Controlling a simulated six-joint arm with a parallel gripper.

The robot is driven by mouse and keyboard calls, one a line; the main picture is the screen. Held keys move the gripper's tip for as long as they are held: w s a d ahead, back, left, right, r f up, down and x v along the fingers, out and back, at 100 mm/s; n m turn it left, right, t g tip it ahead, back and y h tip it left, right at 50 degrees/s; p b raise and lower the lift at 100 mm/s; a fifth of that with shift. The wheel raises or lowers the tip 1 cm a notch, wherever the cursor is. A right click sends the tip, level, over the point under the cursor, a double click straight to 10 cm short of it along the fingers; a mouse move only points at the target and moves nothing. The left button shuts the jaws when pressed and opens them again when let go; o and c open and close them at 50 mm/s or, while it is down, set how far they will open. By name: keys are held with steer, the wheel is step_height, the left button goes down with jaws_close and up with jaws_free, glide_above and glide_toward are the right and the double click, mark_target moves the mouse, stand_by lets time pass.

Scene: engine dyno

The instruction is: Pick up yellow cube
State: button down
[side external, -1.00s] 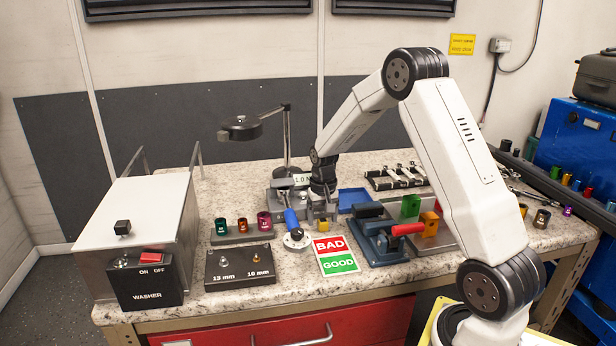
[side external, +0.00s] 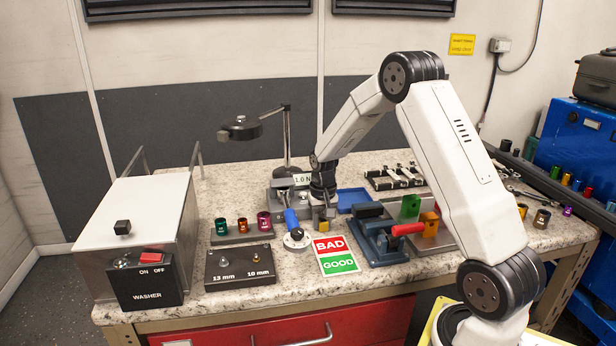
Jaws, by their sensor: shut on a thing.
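The yellow cube (side external: 322,226) stands on the speckled worktop, behind the BAD/GOOD card and just right of a blue-handled tool. My gripper (side external: 323,214) points down over it and is shut on it, with dark fingers on both sides. The fingers hide much of the cube; a little yellow shows between them. The cube looks to be at worktop level; I cannot tell whether it touches the surface.
The blue-handled tool (side external: 293,226) is close on the left. The BAD/GOOD card (side external: 335,254) lies in front. A blue clamp fixture (side external: 378,240) stands to the right, and a blue tray (side external: 354,197) behind it. A grey device with a display (side external: 283,197) is behind left.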

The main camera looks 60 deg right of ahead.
steer(key=shift+r, duration=0.15)
steer(key=shift+r, duration=0.9)
steer(key=s+a+r, duration=0.2)
steer(key=s+r, duration=0.3)
steer(key=s, duration=0.1)
steer(key=s+a+r, duration=0.3)
steer(key=s+r, duration=0.3)
steer(key=s, duration=0.1)
steer(key=shift+a, duration=0.25)
steer(key=shift+w, duration=0.15)
steer(key=shift+w+f, duration=1.25)
steer(key=shift+w, duration=2.5)
steer(key=shift+m, duration=0.3)
steer(key=shift+d+f, duration=0.15)
steer(key=shift+f, duration=1.45)
steer(key=shift+d+f, duration=0.1)
steer(key=shift+f, duration=1.45)
